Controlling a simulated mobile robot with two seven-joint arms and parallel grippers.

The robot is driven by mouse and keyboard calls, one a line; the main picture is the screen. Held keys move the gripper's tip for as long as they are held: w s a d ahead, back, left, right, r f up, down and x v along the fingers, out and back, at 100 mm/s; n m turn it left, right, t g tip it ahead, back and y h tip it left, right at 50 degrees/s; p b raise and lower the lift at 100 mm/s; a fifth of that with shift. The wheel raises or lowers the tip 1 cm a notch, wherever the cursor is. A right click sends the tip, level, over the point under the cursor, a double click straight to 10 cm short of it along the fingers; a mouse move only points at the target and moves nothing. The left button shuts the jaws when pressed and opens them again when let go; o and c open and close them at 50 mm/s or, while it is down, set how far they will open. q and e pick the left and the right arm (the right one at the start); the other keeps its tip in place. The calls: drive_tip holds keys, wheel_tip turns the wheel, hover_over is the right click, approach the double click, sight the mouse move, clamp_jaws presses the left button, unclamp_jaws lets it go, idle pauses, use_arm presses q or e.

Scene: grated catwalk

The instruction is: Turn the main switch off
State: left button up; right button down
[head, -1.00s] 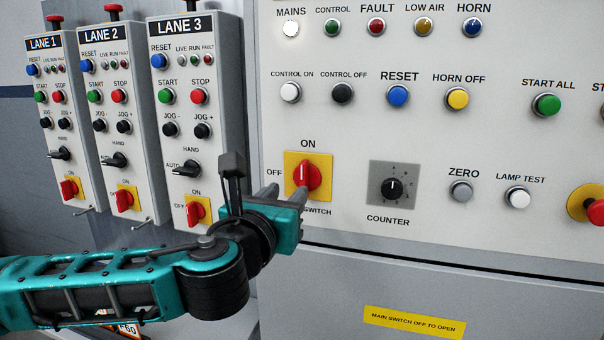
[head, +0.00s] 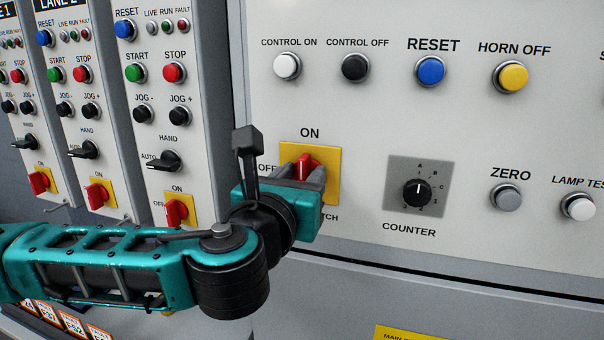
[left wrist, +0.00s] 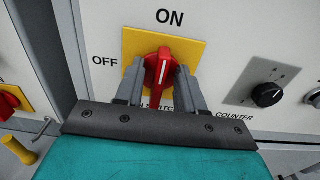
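The main switch is a red rotary knob (head: 305,166) on a yellow plate, with ON above and OFF to the left. It also shows in the left wrist view (left wrist: 158,72), where its white mark points up at ON. My left gripper (head: 308,178) is at the knob, pointing at the panel. In the left wrist view its two fingers (left wrist: 160,84) stand apart on either side of the knob, open; I see no clear grip on it. The fingers hide the lower part of the plate and part of the label below. My right gripper is not in view.
A black COUNTER dial (head: 418,193) sits right of the switch, with a grey ZERO button (head: 506,197) beyond. A row of buttons, including a blue RESET (head: 431,72), is above. Lane boxes with smaller red switches (head: 178,211) stand at the left.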

use_arm(q)
clamp_jaws()
idle(0.3)
drive_tip(key=shift+n, duration=0.3)
drive_tip(key=n, duration=0.2)
drive_tip(key=shift+a+n, duration=0.15)
drive_tip(key=shift+n, duration=0.15)
drive_tip(key=n+p, duration=0.1)
drive_tip(key=n, duration=0.4)
drive_tip(key=n+p, duration=0.1)
drive_tip(key=n, duration=0.3)
drive_tip(key=a+f+n+p, duration=0.1)
drive_tip(key=n, duration=0.4)
drive_tip(key=shift+w+n, duration=0.15)
drive_tip(key=shift+n, duration=0.15)
idle(0.4)
